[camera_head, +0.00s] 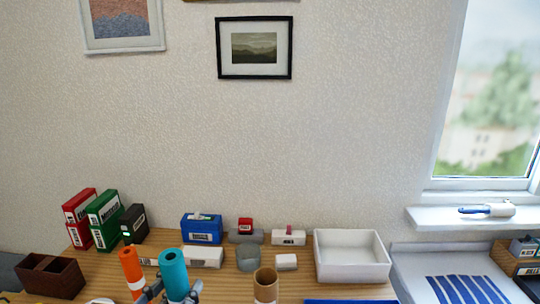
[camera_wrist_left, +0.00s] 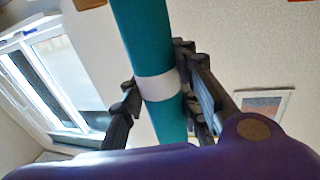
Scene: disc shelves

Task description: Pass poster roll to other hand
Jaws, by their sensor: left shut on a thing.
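A teal poster roll (camera_head: 173,270) stands upright at the bottom of the head view. In the left wrist view the teal roll (camera_wrist_left: 146,40) runs top to bottom, slightly tilted, with a white band around it. My left gripper (camera_head: 164,297) is shut on it; its dark fingers (camera_wrist_left: 158,100) lie on both sides of the roll near the band. The roll's lower end is hidden. My right gripper is in neither view.
On the wooden table, an orange roll (camera_head: 132,268) stands left of the teal one and a brown tube (camera_head: 266,285) right. A white tray (camera_head: 352,277), blue box (camera_head: 202,228), binders (camera_head: 103,216) and brown organizer (camera_head: 62,284) stand behind or to the sides.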

